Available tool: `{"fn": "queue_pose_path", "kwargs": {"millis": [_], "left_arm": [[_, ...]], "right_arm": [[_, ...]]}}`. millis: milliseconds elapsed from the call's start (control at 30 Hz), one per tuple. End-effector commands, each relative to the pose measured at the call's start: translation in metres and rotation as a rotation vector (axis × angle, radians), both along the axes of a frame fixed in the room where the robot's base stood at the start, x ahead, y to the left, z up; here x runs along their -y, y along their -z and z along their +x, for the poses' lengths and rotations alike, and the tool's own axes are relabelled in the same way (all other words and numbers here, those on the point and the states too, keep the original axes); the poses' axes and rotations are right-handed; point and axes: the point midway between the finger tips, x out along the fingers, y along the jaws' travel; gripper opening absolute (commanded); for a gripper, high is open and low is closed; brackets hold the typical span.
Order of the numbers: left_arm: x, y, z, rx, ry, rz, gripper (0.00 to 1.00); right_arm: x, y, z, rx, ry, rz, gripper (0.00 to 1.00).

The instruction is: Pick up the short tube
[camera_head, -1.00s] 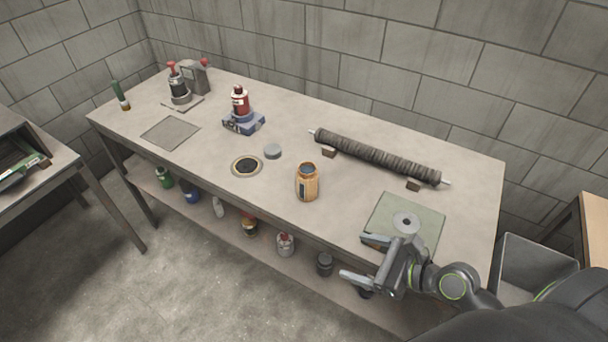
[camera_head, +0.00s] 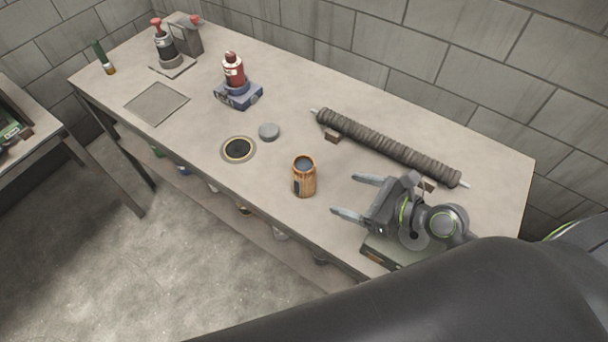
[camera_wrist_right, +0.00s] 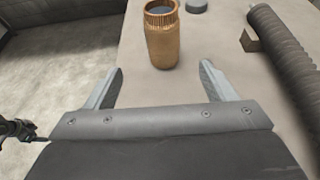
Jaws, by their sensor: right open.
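The short tube (camera_head: 304,177) is an orange-brown, open-topped cylinder with a dark inside. It stands upright near the front edge of the bench. My right gripper (camera_head: 357,197) is open and empty to its right, fingers pointing left toward it, with a gap between. In the right wrist view, the tube (camera_wrist_right: 162,40) stands beyond the fingertips, roughly in line with the opening between the two fingers (camera_wrist_right: 160,78). My left gripper does not show in the head view.
A long dark ribbed roll (camera_head: 385,148) lies on small blocks behind my right gripper. A grey disc (camera_head: 269,131) and a dark-centred ring (camera_head: 238,149) lie left of the tube. A red bottle on a blue base (camera_head: 238,94) stands farther left. A green plate (camera_head: 377,251) lies under my right arm.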

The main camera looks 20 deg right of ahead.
Motion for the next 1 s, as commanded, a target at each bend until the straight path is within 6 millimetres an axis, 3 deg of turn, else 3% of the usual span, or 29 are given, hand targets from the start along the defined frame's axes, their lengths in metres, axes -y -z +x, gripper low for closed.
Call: {"fn": "queue_pose_path", "kwargs": {"millis": [167,500,667,1000], "left_arm": [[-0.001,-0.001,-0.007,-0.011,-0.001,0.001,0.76],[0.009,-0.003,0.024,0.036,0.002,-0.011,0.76],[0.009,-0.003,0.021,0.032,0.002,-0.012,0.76],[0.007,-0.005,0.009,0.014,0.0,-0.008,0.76]], "right_arm": [[-0.018,0.011,0.023,0.001,0.002,0.005,0.77],[-0.048,0.031,0.061,0.0,-0.001,0.0,0.77],[-0.052,0.035,0.067,-0.002,-0.001,0.0,0.77],[-0.076,0.051,0.1,0.0,-0.001,0.002,0.77]]}}
